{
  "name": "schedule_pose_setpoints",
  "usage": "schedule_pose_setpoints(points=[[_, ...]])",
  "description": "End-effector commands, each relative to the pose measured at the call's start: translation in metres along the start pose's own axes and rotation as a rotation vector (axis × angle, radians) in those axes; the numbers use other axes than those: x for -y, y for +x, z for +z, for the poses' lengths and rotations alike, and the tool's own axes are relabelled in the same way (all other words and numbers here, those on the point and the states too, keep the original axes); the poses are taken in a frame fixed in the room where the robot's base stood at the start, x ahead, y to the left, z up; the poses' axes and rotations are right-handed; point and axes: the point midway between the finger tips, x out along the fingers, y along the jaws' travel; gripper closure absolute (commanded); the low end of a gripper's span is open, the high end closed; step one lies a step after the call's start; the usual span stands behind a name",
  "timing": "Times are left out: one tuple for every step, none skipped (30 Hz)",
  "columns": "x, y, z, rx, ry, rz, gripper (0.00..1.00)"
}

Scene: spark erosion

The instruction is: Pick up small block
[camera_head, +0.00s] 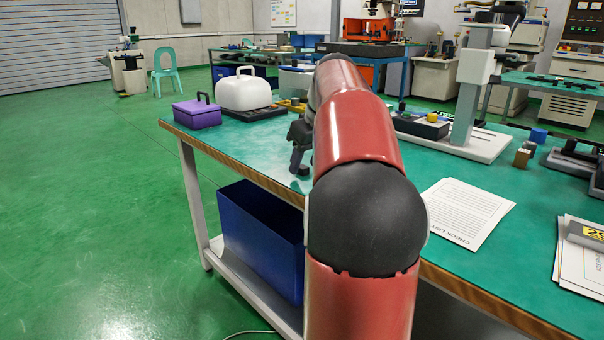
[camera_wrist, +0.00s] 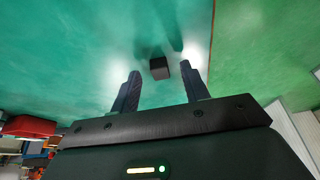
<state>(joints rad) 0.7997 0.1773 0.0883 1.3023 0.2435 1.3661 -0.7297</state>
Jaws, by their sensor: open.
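A small dark block (camera_wrist: 159,69) stands on the green tabletop in the wrist view, near the table's edge. My gripper (camera_wrist: 159,72) is open, and its two fingers point toward the block, one on each side of it in the picture. Nothing is held. I cannot tell how high the fingertips are above the table. In the head view my gripper (camera_head: 298,155) is over the table's near left part, partly hidden by my red arm, and the block cannot be made out clearly there.
On the green table (camera_head: 240,145) are a purple box (camera_head: 197,114), a white case (camera_head: 243,93), a stand with a white base (camera_head: 466,140) and a checklist sheet (camera_head: 468,212). Small blue (camera_head: 538,136) and brown (camera_head: 522,157) blocks are at right. A blue bin (camera_head: 262,235) is below.

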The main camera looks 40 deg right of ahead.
Motion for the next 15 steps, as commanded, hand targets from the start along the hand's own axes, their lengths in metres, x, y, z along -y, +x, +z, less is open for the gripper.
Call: schedule_pose_setpoints(points=[[0.0001,0.0050,0.0006,0.001,0.001,-0.001,0.55],[0.0001,0.0062,0.0005,0.001,0.001,-0.001,0.55],[-0.0001,0.0071,0.0003,0.000,0.001,0.000,0.55],[-0.0001,0.0073,0.0001,0.000,0.001,0.000,0.55],[-0.0001,0.0073,0.0001,0.000,0.001,0.000,0.55],[-0.0002,0.0071,0.0000,0.000,0.001,0.001,0.55],[-0.0002,0.0070,0.0000,0.000,0.001,0.001,0.55],[-0.0001,0.0070,0.0000,0.000,0.001,0.000,0.55],[-0.0002,0.0069,0.0000,0.000,0.001,0.000,0.55],[-0.0001,0.0069,0.0000,0.000,0.001,0.000,0.58],[-0.0001,0.0069,0.0000,0.000,0.001,0.000,0.62],[-0.0001,0.0068,0.0000,0.000,0.001,0.000,0.68],[-0.0001,0.0068,0.0001,0.000,0.001,0.000,0.72],[-0.0001,0.0068,0.0001,0.000,0.001,0.000,0.76],[-0.0001,0.0068,0.0001,0.000,0.001,0.000,0.81]])
